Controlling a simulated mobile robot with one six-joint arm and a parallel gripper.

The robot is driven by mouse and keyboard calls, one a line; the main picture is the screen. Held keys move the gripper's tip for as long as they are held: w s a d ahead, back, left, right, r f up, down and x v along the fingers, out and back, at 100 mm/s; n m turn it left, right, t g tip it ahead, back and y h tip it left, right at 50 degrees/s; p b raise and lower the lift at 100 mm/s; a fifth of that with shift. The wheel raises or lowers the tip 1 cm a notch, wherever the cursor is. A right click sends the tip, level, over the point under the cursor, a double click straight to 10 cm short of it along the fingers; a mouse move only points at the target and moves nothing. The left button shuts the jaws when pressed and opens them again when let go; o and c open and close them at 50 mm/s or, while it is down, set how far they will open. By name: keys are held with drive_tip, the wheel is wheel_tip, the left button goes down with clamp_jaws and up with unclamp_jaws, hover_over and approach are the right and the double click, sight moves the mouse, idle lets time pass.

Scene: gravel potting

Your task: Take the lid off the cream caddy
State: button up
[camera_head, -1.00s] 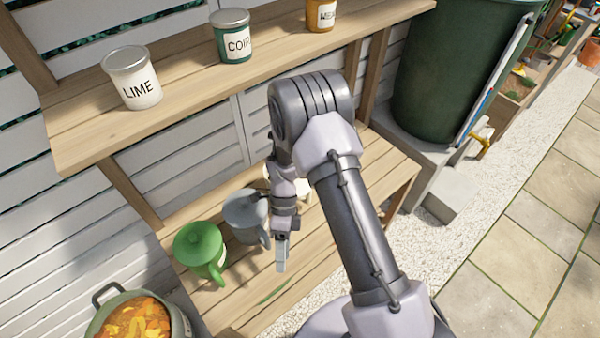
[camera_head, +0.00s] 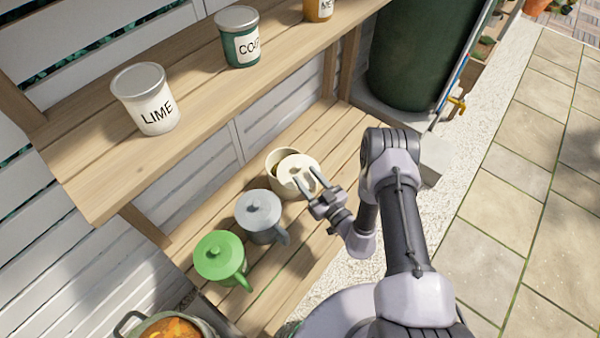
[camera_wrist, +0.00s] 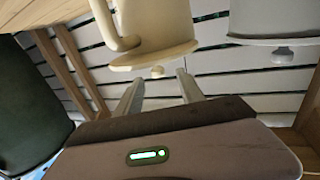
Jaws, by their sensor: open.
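The cream caddy (camera_head: 284,184) stands on the lower wooden shelf, beside the grey caddy. Its cream lid (camera_head: 297,167) looks shifted toward the right, with part of the darker opening showing at the left. My gripper (camera_head: 306,174) is open at the lid's right side, its fingers pointing toward it. In the wrist view the picture is upside down: the cream caddy (camera_wrist: 158,18) hangs at the top, with its lid (camera_wrist: 160,55) and small knob (camera_wrist: 157,71) below. The knob lies ahead of and between the open fingers (camera_wrist: 160,80). I cannot tell whether they touch the lid.
The grey caddy (camera_head: 260,221) and green caddy (camera_head: 220,262) stand nearby on the same shelf (camera_head: 305,258). The upper shelf (camera_head: 195,126) holds the LIME tin (camera_head: 147,108) and a green tin (camera_head: 238,47). A pot (camera_head: 172,332) is at bottom left.

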sight(293, 164)
drive_tip(key=b+x, duration=0.2)
drive_tip(key=x, duration=0.6)
drive_tip(key=shift+w+r, duration=0.15)
drive_tip(key=shift+w, duration=0.15)
clamp_jaws()
